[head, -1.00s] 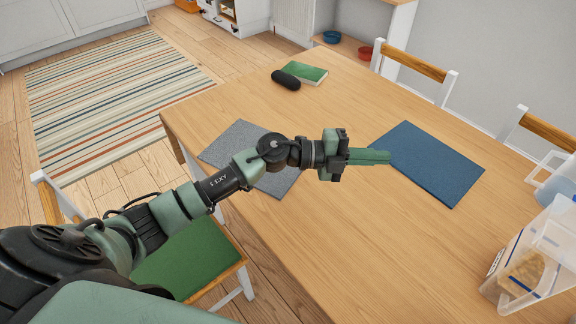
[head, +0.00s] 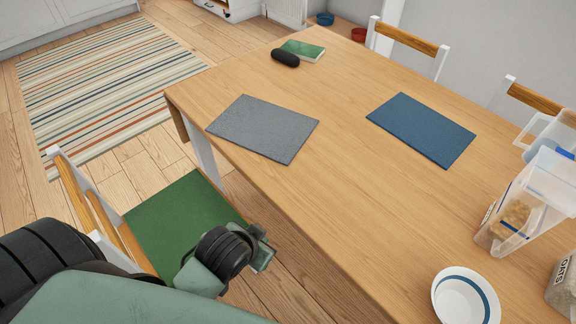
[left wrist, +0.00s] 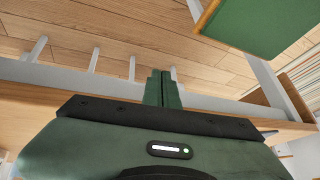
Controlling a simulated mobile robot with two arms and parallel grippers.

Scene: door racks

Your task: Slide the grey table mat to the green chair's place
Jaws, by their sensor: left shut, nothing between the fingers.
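The grey table mat (head: 262,130) lies flat on the wooden table, near its left end. Its left corner is close to the table edge on the chair side. The green chair (head: 182,215) stands at that long side, its green seat lower left of the mat. The seat also shows in the left wrist view (left wrist: 262,22). My left gripper (head: 264,248) is low in the head view, beside the seat and apart from the mat. In the left wrist view its fingers (left wrist: 162,88) are together and empty. My right gripper is in neither view.
A blue mat (head: 421,129) lies across the wooden table (head: 330,205). A green book (head: 303,49) and dark case (head: 285,58) are at the far end. A white bowl (head: 465,297) and clear containers (head: 528,205) stand at the right. The table between the mats is clear.

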